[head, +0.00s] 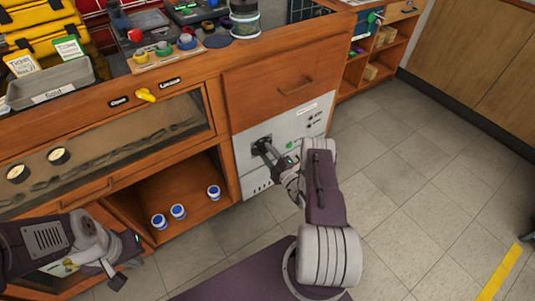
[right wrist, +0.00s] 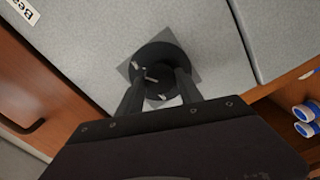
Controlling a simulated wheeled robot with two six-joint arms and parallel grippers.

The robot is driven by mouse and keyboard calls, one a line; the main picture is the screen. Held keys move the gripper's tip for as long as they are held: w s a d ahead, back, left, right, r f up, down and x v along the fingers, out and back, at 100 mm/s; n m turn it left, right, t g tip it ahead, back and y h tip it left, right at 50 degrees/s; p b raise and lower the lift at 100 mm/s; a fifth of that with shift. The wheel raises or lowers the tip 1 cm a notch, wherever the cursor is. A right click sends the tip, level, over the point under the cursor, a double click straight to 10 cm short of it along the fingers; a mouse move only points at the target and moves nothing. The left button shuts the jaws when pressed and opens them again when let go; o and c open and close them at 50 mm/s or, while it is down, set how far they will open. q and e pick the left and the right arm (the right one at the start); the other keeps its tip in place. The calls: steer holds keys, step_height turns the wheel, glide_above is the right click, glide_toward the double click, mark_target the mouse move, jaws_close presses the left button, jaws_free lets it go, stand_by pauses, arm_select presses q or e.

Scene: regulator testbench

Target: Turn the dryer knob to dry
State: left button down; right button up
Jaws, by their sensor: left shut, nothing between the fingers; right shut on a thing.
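The dryer (head: 304,125) is a light grey panel set into the wooden bench below a drawer. Its dark round knob (right wrist: 152,55) sits on a square plate in the right wrist view. My right gripper (right wrist: 158,80) is shut on this knob, with one finger on each side of it. In the head view the right gripper (head: 264,148) reaches the panel's left part and covers most of the knob. The knob's pointing direction is hard to read. My left gripper (head: 117,276) is shut and empty at the lower left, away from the dryer.
A yellow knob (head: 146,95) between two black labels sits on the bench front. A shelf below holds several small white-and-blue jars (head: 178,211). Yellow cases, a grey tray (head: 50,86) and coloured knobs stand on the bench top. The tiled floor (head: 410,165) at right is clear.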

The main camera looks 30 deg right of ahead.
steer(key=shift+s+f+m, duration=0.1)
steer(key=shift+m, duration=0.4)
steer(key=o, duration=1.4)
steer(key=s+p, duration=0.3)
steer(key=s, duration=0.6)
steer(key=shift+d, duration=0.3)
